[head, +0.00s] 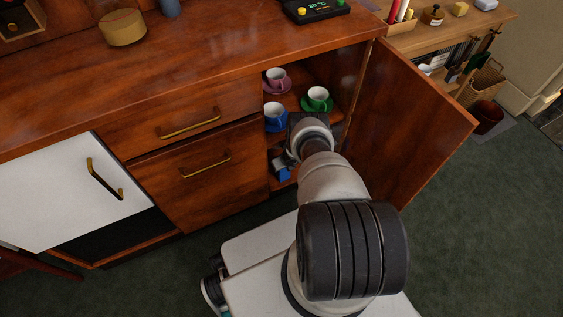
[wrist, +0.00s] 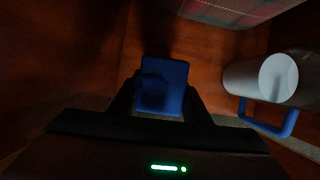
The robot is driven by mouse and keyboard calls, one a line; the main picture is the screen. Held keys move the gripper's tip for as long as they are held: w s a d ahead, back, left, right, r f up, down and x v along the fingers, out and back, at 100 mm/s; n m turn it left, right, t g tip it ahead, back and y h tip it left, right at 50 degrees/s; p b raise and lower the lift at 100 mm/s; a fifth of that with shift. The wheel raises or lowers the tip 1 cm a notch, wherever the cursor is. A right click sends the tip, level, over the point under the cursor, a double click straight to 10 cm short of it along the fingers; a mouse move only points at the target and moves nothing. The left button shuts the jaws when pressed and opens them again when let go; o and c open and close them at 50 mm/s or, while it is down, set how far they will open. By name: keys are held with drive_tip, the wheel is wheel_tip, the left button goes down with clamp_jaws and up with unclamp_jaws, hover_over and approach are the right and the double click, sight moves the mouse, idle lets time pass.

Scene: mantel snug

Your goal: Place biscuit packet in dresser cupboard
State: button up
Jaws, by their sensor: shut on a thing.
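The dresser cupboard (head: 345,75) stands open, its door (head: 415,130) swung out to the right. My arm reaches into its lower part, and my gripper (wrist: 162,95) is shut on a blue block-shaped packet (wrist: 175,75), which I take to be the biscuit packet. In the wrist view it is held between the fingertips in a dark wooden space. In the head view my arm hides most of the gripper. A small blue patch (head: 284,173) shows low in the cupboard there; I cannot tell whether it is the packet. Contact with the cupboard floor is unclear.
Pink (head: 276,78), blue (head: 275,114) and green (head: 317,97) cups with saucers stand on the cupboard shelves. In the wrist view a grey vessel with a blue handle (wrist: 261,78) is close right of the packet, and a tartan thing (wrist: 228,8) is above.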

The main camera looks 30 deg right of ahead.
sight(284, 177)
drive_tip(key=shift+s+f, duration=0.25)
drive_tip(key=shift+f, duration=0.05)
drive_tip(key=o, duration=1.2)
drive_tip(key=shift+f, duration=0.1)
drive_tip(key=shift+s+r+p, duration=0.15)
drive_tip(key=shift+r+p, duration=0.6)
drive_tip(key=s+p, duration=0.2)
drive_tip(key=s, duration=0.2)
drive_tip(key=shift+s+a+f+p, duration=0.1)
drive_tip(key=shift+s+a+p, duration=0.1)
drive_tip(key=shift+a+p, duration=0.2)
drive_tip(key=s, duration=0.2)
drive_tip(key=s+p, duration=0.1)
drive_tip(key=s, duration=0.2)
drive_tip(key=s+p, duration=0.1)
drive_tip(key=s, duration=0.1)
drive_tip(key=shift+s+d, duration=0.35)
drive_tip(key=shift+s, duration=0.05)
